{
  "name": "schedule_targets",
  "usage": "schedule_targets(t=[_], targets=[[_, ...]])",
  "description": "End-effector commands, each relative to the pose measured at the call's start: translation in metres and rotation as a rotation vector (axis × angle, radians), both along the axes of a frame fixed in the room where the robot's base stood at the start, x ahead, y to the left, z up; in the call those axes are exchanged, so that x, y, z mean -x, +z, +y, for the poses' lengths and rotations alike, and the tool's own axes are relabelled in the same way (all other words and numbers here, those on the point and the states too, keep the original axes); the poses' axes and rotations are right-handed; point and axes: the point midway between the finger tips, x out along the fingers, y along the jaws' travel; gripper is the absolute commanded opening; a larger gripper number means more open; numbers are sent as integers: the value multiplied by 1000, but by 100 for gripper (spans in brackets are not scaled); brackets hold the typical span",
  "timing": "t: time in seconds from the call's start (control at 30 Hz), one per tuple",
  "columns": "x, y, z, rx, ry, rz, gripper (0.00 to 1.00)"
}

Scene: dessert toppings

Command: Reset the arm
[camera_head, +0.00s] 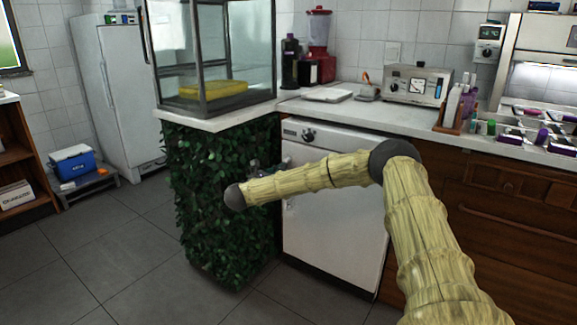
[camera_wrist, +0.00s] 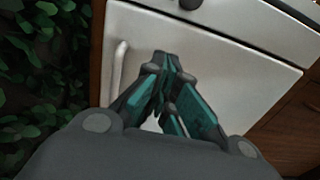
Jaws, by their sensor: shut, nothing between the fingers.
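My arm reaches in from the lower right in the head view, bends at a dark joint, and runs left in front of the white dishwasher-like appliance (camera_head: 335,225). My gripper is mostly hidden behind the arm's dark end in the head view. In the wrist view my gripper (camera_wrist: 166,60) is shut and empty, its dark and teal fingers together in front of the white appliance door (camera_wrist: 225,70). A handle (camera_wrist: 119,65) on the door shows to the left of the fingers. I cannot tell how far the fingertips are from the door.
A leaf-covered counter base (camera_head: 215,200) with a glass case on top stands left of the appliance. A counter (camera_head: 410,116) with a blender, a metal device and several bottles runs along the back and right. Wooden drawers (camera_head: 510,225) lie right.

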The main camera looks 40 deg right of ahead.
Motion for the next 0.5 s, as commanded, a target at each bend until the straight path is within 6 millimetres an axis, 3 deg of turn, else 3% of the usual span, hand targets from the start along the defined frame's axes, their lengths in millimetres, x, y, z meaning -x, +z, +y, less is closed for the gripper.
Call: schedule_targets(t=[0.4,0.5], targets=[[5,-2,14,2,4,6,0],[1,-10,27,15,43,49,0]])
